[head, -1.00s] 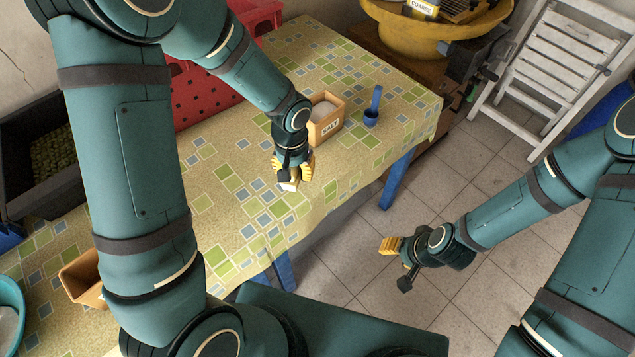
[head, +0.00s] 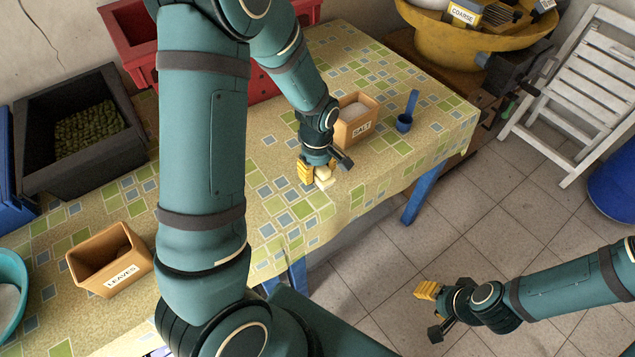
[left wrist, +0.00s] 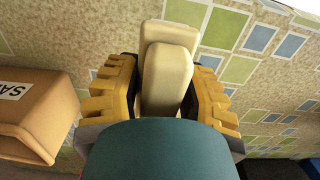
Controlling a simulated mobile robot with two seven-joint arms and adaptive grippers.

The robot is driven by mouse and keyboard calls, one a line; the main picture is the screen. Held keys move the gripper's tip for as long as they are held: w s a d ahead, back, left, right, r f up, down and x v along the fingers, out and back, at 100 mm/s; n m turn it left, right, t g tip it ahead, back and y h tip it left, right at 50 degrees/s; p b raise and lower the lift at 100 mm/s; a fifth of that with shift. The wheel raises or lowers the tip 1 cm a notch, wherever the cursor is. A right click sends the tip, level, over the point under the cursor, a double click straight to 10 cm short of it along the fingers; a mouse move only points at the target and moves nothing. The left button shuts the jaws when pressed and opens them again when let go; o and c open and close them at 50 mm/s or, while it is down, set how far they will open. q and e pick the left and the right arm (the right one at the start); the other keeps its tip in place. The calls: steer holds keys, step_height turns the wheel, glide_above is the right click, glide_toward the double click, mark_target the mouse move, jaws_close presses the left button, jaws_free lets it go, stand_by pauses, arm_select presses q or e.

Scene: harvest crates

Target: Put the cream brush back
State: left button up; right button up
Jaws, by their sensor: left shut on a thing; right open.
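My left gripper (head: 317,173) is shut on the cream brush (head: 325,182), over the tiled-pattern tablecloth near the table's front edge. In the left wrist view the brush (left wrist: 167,78) sits between the yellow fingers, its pale blocky body pointing away from the palm. Part of it is hidden by the gripper, and I cannot tell whether it touches the cloth. My right gripper (head: 431,311) is open and empty, over the floor right of the table.
A SALT box (head: 362,132) stands just behind my left gripper, with a blue scoop (head: 405,122) to its right. A LEAVES box (head: 115,279) is at the front left. A dark crate (head: 55,165) of green produce, a red crate (head: 140,62) and a yellow basin (head: 450,48) stand farther back.

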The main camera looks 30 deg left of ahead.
mark_target(317, 181)
arm_select(q)
steer(key=shift+f+b, duration=0.5)
steer(key=shift+f, duration=1.6)
steer(key=shift+f, duration=0.15)
steer(key=o, duration=1.1)
steer(key=shift+c, duration=0.2)
